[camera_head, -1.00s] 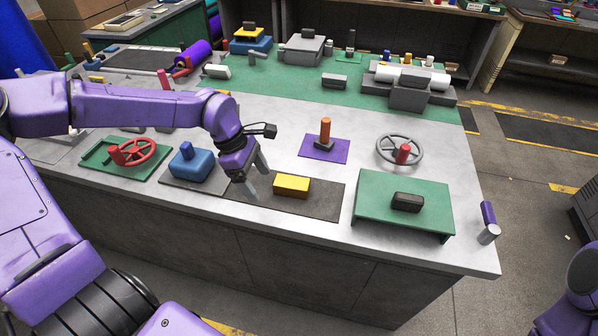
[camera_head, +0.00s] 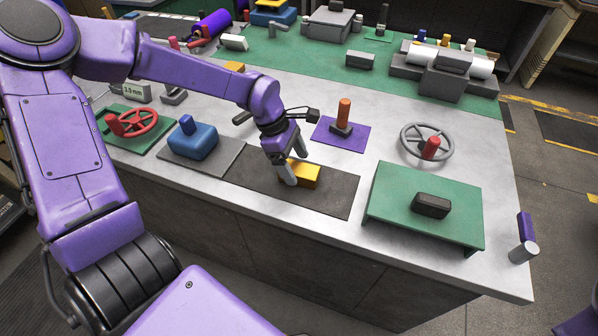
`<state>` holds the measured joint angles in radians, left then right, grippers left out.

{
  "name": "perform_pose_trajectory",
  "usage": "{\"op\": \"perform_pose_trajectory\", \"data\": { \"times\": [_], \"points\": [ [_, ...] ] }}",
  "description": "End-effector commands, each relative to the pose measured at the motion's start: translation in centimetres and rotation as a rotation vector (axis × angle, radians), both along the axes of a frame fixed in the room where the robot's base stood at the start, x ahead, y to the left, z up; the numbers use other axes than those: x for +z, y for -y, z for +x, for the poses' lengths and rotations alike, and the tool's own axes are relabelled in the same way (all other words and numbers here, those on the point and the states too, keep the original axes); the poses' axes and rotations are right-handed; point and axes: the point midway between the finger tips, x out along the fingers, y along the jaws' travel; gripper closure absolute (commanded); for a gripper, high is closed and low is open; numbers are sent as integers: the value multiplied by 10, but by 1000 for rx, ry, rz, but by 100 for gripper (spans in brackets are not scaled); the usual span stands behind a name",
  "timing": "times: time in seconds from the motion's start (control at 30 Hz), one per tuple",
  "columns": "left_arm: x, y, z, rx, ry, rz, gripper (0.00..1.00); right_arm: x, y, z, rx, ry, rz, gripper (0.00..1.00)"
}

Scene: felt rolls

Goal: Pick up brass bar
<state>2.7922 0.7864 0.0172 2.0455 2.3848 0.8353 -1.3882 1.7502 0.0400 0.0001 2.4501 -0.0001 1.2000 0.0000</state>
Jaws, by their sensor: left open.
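The brass bar (camera_head: 306,175) is a yellow block lying on a dark grey mat (camera_head: 325,200) near the front edge of the workbench. My left gripper (camera_head: 294,172) is open and pointed down at the left end of the bar. One finger stands in front of the bar and the other behind it. The near finger hides the bar's left end. I cannot tell whether the fingers touch the bar.
A blue block with a knob (camera_head: 193,140) stands to the left. An orange handle (camera_head: 344,114) stands on a purple mat behind the bar. A green raised stand (camera_head: 390,205) with a black block (camera_head: 431,205) is to the right. A grey handwheel (camera_head: 426,142) is behind the stand.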

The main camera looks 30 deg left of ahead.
Motion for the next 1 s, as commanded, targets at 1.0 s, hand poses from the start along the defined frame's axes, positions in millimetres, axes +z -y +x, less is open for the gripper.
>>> {"op": "perform_pose_trajectory", "data": {
  "times": [1.0],
  "points": [
    [-26, 10, 4, 0, 1, -2, 17, 2, 0, 0, 0, 0, 0, 57]
  ]
}}
